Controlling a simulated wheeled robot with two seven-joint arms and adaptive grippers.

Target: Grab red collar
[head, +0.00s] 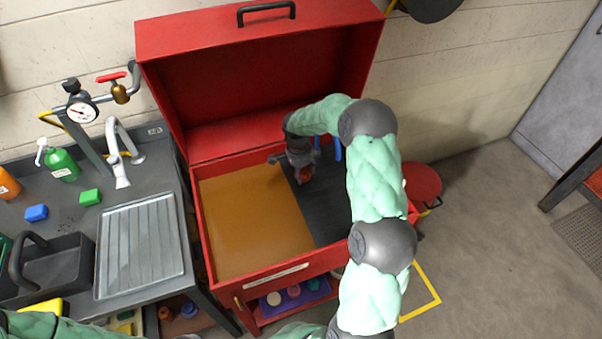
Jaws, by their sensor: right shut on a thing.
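My right arm reaches in from the bottom right to the open red chest. My right gripper (301,166) is inside it, low over the dark right half of its inside. It is shut on a small reddish-orange part, the red collar (304,175). The gripper's own fingers hide much of the collar, so its full shape and any tag cannot be seen. My left gripper is out of view; only a bit of the left arm shows at the bottom left.
The red chest (205,235) has its lid raised at the back. Its brown left half (250,220) is clear. Blue upright pieces (337,149) stand right of the gripper. A sink bench with a drainer (140,245), tap (118,160) and bottles is at left.

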